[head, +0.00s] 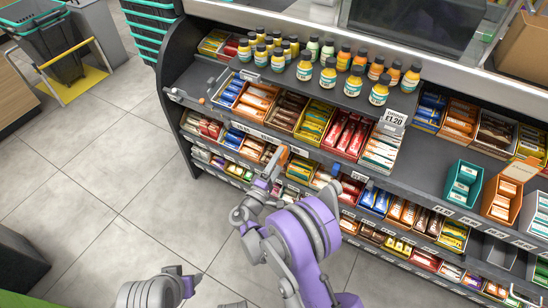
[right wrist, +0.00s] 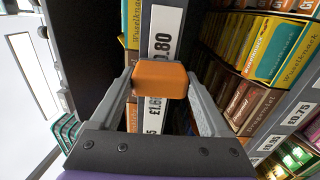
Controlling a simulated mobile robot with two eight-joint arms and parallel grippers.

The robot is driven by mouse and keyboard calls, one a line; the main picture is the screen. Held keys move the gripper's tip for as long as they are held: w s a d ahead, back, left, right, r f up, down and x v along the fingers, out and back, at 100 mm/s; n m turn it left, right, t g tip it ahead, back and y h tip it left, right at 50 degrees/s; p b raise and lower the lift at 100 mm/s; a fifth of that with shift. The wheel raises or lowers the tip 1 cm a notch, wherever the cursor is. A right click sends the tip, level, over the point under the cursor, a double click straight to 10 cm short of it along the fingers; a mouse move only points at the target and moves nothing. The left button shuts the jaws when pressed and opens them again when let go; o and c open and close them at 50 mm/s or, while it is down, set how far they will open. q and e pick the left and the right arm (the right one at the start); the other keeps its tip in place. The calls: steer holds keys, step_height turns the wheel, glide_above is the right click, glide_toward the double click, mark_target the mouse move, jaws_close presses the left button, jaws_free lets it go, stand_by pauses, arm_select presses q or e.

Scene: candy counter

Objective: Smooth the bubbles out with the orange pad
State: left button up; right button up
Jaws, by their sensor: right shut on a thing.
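The orange pad (head: 282,155) is at the front edge of the middle shelf, near the price strip (head: 262,134). My right gripper (head: 273,168) is shut on it. In the right wrist view the orange pad (right wrist: 160,78) sits between the two grey fingertips, in front of the strip. White labels on the strip show on both sides of the pad, one reading "0.80" (right wrist: 163,32) and one "£1.60" (right wrist: 153,115). I cannot tell whether the pad touches the strip. The pad hides part of it, and no bubbles can be made out.
Candy boxes (head: 313,122) fill the shelves above and below the strip. Several small bottles (head: 328,75) stand on the top shelf. A price sign (head: 393,118) sticks out to the right. The tiled floor (head: 110,165) at left is clear.

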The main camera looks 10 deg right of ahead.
steer(key=shift+s+d, duration=0.45)
steer(key=shift+d, duration=0.2)
steer(key=shift+s+d, duration=0.45)
steer(key=shift+d, duration=0.2)
steer(key=shift+w+a, duration=0.55)
steer(key=shift+a, duration=0.05)
steer(key=shift+c, duration=0.6)
steer(key=shift+w+a, duration=0.45)
steer(key=shift+a, duration=0.25)
steer(key=shift+w+a, duration=0.4)
steer(key=shift+a, duration=0.25)
steer(key=shift+w+a, duration=0.45)
steer(key=shift+a, duration=0.25)
steer(key=shift+w+a, duration=0.95)
steer(key=shift+a, duration=0.2)
steer(key=shift+w+a, duration=0.45)
steer(key=shift+a, duration=0.2)
steer(key=shift+w+a, duration=0.45)
steer(key=shift+a, duration=0.2)
steer(key=shift+s, duration=0.15)
